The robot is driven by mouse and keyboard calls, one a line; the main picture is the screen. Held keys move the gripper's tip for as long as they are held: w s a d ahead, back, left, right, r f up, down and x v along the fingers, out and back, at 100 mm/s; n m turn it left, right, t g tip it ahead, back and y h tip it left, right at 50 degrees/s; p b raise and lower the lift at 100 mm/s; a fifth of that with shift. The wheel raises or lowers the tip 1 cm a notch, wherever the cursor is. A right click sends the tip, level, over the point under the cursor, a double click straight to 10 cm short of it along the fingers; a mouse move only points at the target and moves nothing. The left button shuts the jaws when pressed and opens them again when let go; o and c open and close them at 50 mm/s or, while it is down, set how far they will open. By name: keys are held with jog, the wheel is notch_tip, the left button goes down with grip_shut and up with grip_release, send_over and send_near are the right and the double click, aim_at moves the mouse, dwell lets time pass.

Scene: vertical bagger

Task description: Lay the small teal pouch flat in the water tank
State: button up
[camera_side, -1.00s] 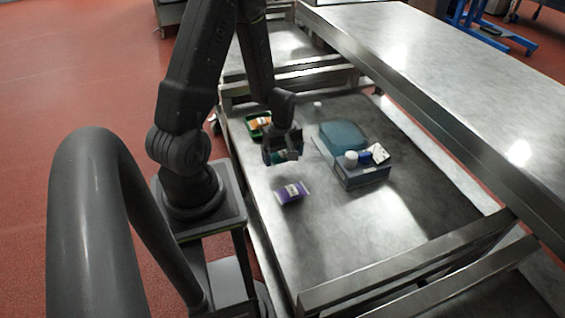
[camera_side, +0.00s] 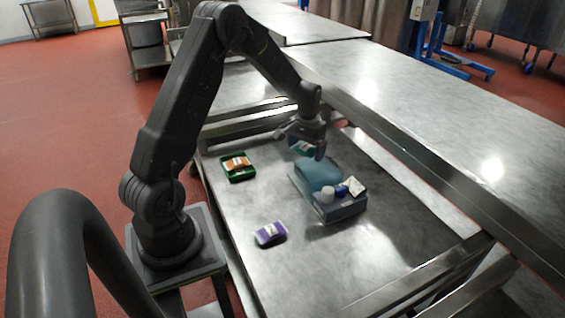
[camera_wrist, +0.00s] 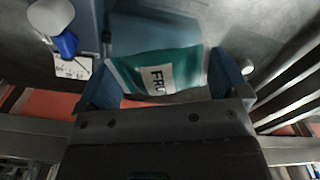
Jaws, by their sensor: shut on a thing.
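My gripper (camera_side: 306,150) is shut on the small teal pouch (camera_wrist: 160,73), which has a white label reading "FRU…". In the wrist view the pouch spans between the two blue-grey fingers (camera_wrist: 155,85) and looks slightly bowed. In the side view only a bit of the teal pouch (camera_side: 302,147) shows at the fingers. The blue-grey water tank (camera_side: 322,173) lies on the metal table just below and beside the gripper. Its bluish inside (camera_wrist: 150,30) shows beyond the pouch in the wrist view. The pouch appears held above the tank's far end; the exact gap cannot be told.
A blue-grey box (camera_side: 340,210) adjoins the tank's near end, with a white cap (camera_side: 327,195), a blue piece and a white card (camera_side: 357,187). A purple pouch (camera_side: 270,233) and a green tray (camera_side: 238,173) with an orange pouch lie left. A raised metal bench edges the right.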

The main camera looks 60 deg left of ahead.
aim_at(317, 179)
jog(key=w+r+m, duration=0.1)
jog(key=w+m, duration=0.4)
jog(key=shift+d+f, duration=0.15)
jog(key=shift+f, duration=5.5)
jog(key=shift+f, duration=0.45)
jog(key=o, duration=0.6)
jog(key=shift+s, duration=0.1)
jog(key=shift+o, duration=0.2)
notch_tip(317, 179, up, 11)
